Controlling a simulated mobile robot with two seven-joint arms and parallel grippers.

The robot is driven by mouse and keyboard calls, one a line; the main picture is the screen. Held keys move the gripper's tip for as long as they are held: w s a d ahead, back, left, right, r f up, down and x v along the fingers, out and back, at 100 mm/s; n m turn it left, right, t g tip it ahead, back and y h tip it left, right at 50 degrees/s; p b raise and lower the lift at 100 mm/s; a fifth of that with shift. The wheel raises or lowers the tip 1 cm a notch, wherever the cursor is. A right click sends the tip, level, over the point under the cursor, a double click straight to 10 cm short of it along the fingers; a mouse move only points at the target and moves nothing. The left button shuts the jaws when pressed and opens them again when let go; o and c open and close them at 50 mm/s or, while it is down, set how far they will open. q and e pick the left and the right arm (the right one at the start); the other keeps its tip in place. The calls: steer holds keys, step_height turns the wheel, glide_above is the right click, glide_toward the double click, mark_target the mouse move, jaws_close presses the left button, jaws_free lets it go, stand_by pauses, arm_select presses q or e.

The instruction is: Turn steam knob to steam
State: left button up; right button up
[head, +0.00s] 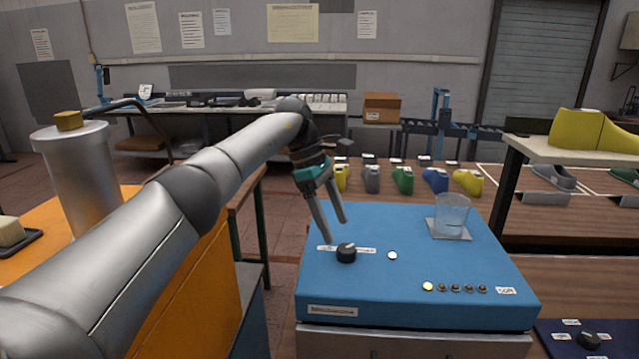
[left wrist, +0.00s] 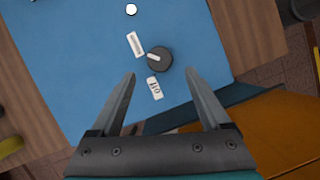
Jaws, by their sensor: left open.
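A black round steam knob (head: 346,252) sits on the sloped top of a blue machine (head: 400,290), near its left side. The knob has a light pointer mark and shows in the left wrist view (left wrist: 160,59) between two white labels, one reading "Off". My left gripper (head: 335,231) is open and points down just above and behind the knob. In the left wrist view its fingers (left wrist: 161,75) are spread on either side of the knob's line, with nothing between them. I cannot tell whether a fingertip touches the knob. My right gripper is not in view.
A glass (head: 451,217) stands on a pale square at the machine's back right. A white button (head: 392,255) is right of the knob, and a row of small lamps (head: 456,288) is at the front. A metal cylinder (head: 78,175) stands left. Coloured shoe lasts (head: 403,180) line the bench behind.

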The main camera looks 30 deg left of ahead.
arm_select(q)
steer(key=p+v, duration=0.2)
steer(key=v, duration=0.8)
steer(key=shift+p, duration=0.3)
